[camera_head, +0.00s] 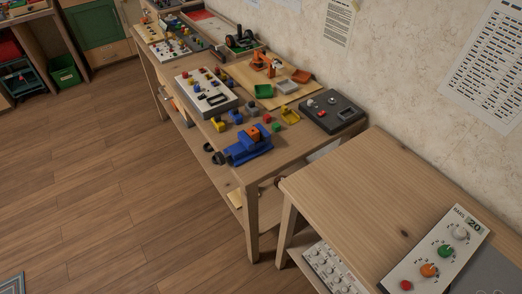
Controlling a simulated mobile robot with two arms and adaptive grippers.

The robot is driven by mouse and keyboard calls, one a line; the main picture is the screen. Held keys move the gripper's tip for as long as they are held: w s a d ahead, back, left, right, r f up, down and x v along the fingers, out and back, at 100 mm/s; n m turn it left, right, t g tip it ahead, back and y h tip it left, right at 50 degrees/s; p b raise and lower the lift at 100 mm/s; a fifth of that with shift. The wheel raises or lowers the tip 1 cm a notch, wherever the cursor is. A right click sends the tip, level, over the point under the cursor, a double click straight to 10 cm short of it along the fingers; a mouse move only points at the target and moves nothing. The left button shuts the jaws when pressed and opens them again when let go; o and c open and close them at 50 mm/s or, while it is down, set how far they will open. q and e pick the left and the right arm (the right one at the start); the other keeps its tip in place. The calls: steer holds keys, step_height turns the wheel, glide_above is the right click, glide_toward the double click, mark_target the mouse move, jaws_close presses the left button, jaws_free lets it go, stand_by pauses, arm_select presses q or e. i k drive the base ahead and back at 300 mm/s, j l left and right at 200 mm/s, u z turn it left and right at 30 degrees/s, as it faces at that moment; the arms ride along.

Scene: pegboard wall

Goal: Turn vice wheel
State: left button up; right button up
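A blue vice (248,149) sits at the front edge of the middle wooden table. A black wheel (218,158) is at its left end, out past the table edge. A second small dark round part (208,147) shows just beside the wheel. An orange block (254,130) sits at the top of the vice; whether the jaws clamp it is too small to tell. Neither of my grippers is in view.
Small coloured blocks (222,124) lie behind the vice, near a grey panel box (207,92) and a dark control box (332,112). A nearer table (375,185) at right carries a knob panel (437,250). The floor (110,170) at left is clear.

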mark_target(220, 156)
steer(key=i+j+z, duration=0.1)
steer(key=z, duration=0.35)
steer(key=i+j+z, duration=0.1)
steer(key=z, duration=0.35)
steer(key=j+z, duration=0.3)
steer(key=z, duration=0.15)
steer(key=j+z, duration=0.2)
steer(key=z, duration=0.25)
steer(key=j+z, duration=0.25)
steer(key=z, duration=0.2)
